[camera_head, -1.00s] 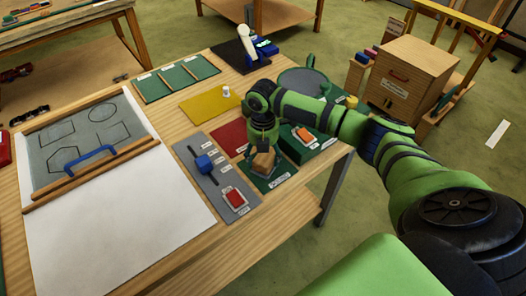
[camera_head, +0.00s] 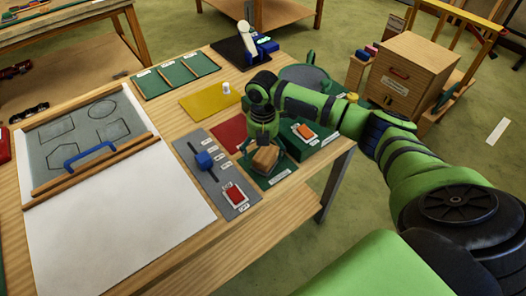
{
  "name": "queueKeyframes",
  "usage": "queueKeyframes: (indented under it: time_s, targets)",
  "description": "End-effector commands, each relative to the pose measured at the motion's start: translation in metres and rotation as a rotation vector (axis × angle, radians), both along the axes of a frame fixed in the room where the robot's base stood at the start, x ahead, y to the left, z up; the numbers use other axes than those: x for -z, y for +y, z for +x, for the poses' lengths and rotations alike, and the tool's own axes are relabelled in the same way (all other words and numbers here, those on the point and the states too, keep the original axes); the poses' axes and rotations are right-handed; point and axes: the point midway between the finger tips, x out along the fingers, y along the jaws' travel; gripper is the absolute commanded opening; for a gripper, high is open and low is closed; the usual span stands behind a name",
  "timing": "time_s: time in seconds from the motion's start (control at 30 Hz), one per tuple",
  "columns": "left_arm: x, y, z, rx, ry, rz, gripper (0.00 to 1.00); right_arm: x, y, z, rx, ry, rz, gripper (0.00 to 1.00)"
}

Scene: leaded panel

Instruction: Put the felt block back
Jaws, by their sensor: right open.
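A tan block (camera_head: 265,159), which looks like the felt block, sits on a small dark green labelled mat (camera_head: 284,176) near the right edge of the table. The label is too small to read. My right gripper (camera_head: 261,146) points down just behind and above the block, open. Its fingertips are small and partly hidden, so I cannot tell whether they touch the block. My left gripper is not in view.
A grey panel with a blue slider knob (camera_head: 204,160) and a red switch (camera_head: 234,194) lies left of the block. A green box with an orange switch (camera_head: 304,132) stands to its right. A large white sheet (camera_head: 118,222) covers the table's left part.

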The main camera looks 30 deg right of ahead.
Motion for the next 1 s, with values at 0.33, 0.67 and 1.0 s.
queueKeyframes:
  time_s: [0.33, 0.67, 1.0]
  targets:
    - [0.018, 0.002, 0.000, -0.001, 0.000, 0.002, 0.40, -0.073, 0.000, 0.001, 0.000, -0.005, 0.000, 0.97]
    - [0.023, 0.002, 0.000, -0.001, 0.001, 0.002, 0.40, -0.107, 0.000, 0.000, 0.000, 0.000, 0.000, 0.97]
    - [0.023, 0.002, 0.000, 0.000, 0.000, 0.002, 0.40, -0.106, 0.002, -0.001, 0.001, 0.001, 0.000, 0.97]
